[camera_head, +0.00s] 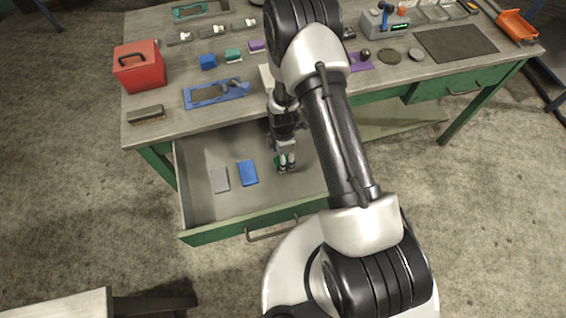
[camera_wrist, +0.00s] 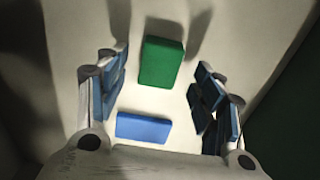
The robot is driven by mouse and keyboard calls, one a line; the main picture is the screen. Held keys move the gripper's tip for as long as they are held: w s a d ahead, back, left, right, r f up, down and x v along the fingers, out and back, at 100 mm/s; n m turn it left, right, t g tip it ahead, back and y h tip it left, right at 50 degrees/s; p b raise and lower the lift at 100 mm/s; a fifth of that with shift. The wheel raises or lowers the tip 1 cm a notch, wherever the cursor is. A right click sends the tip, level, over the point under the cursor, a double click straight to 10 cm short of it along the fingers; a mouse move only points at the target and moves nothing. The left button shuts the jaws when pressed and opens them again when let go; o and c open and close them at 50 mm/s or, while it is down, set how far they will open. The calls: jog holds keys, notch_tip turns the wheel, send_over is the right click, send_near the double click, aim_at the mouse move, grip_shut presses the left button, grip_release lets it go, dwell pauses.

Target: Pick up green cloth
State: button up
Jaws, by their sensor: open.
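The green cloth (camera_wrist: 161,63) is a flat folded block on the light drawer bottom, seen in the wrist view between and beyond my open fingers. In the head view the green cloth (camera_head: 279,161) shows only in part beneath my gripper (camera_head: 286,166), which points down into the open drawer (camera_head: 205,205). In the wrist view my gripper (camera_wrist: 165,98) has its fingers wide apart with nothing held. A blue cloth (camera_wrist: 143,128) lies nearer the wrist, between the finger bases in that view.
In the drawer a grey cloth (camera_head: 221,180) lies left of the blue one. The drawer's front wall (camera_head: 250,222) and side walls surround the gripper.

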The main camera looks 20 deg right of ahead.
notch_tip(320, 180, down, 3)
jog(key=shift+b, duration=0.3)
jog(key=shift+r, duration=0.1)
jog(key=c, duration=1.1)
jog(key=shift+r, duration=0.15)
jog(key=shift+c, duration=0.2)
